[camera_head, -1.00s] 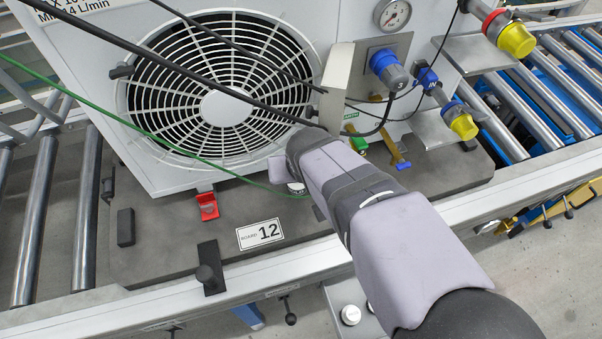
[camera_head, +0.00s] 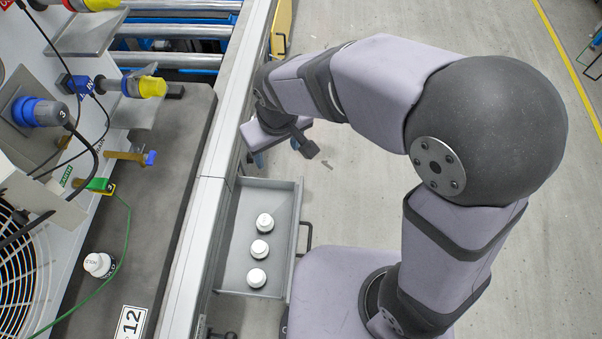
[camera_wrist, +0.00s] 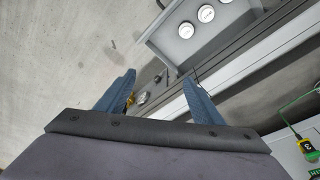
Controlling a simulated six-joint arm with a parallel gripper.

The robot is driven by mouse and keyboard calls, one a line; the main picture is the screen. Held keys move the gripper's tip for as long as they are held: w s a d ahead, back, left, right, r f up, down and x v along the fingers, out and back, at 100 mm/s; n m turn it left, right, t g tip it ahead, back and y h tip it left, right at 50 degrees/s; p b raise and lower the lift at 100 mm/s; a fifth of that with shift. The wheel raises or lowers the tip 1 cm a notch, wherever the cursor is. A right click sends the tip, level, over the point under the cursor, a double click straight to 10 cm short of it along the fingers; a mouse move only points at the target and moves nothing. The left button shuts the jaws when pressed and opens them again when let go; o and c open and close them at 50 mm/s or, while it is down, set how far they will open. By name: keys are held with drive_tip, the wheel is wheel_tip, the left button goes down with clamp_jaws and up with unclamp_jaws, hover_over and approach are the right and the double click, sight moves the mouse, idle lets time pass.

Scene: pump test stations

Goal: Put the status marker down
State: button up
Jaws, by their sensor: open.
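A white round status marker (camera_head: 98,264) with dark lettering on top stands on the dark grey board (camera_head: 150,220), beside the green cable and near the label reading 12. The lettering is too small to read surely. My gripper (camera_head: 276,152) is off the board, beyond the rail and past the far end of the open drawer. In the wrist view its two blue fingers (camera_wrist: 160,78) are spread with nothing between them. The marker on the board is not seen in the wrist view.
An open grey drawer (camera_head: 232,268) holds three white markers (camera_head: 260,250), also visible in the wrist view (camera_wrist: 206,13). The metal rail (camera_head: 205,200) runs between board and drawer. Yellow-blue connectors (camera_head: 145,87) and a green cable (camera_head: 127,230) are on the unit.

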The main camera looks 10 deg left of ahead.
drive_tip(key=s+d+f+m+g, duration=0.1)
drive_tip(key=s+d+m, duration=0.2)
drive_tip(key=d, duration=0.9)
drive_tip(key=s+d+f+m+g+h, duration=0.1)
drive_tip(key=s+d+m, duration=0.3)
drive_tip(key=d, duration=0.8)
drive_tip(key=shift+s+d+f, duration=0.2)
drive_tip(key=shift+s, duration=0.15)
drive_tip(key=shift+r, duration=0.15)
